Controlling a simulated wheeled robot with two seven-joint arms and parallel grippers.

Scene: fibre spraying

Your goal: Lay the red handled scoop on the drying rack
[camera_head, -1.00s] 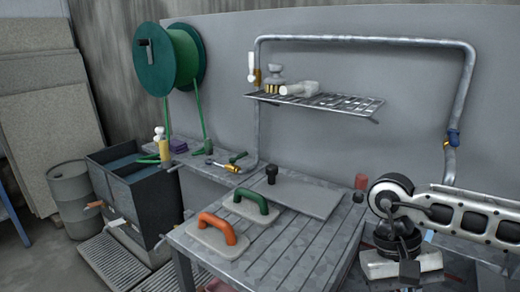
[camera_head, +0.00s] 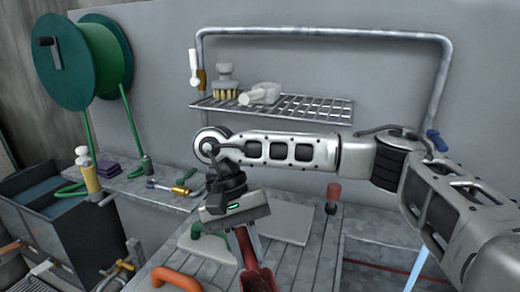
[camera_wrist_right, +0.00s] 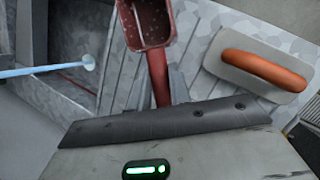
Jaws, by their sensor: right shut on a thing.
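The red scoop (camera_head: 257,281) hangs below my right gripper (camera_head: 247,240) in the head view, over the grooved metal worktop. In the wrist view, the scoop's speckled red pan (camera_wrist_right: 148,22) is at the top, and its red handle runs down between my right gripper's fingers (camera_wrist_right: 160,88). That gripper is shut on the handle. The wire rack (camera_head: 325,111) is fixed on the wall behind, above and beyond the gripper. A brush and a white bottle-like item occupy its left part; its right part is bare. My left gripper is out of view.
An orange-handled float (camera_head: 178,280) and a green-handled float (camera_head: 197,238) lie on the worktop. A flat grey board (camera_head: 295,222) lies behind the gripper. A galvanised pipe (camera_head: 330,35) frames the rack. A side shelf holds a yellow bottle (camera_head: 88,172) and small fittings.

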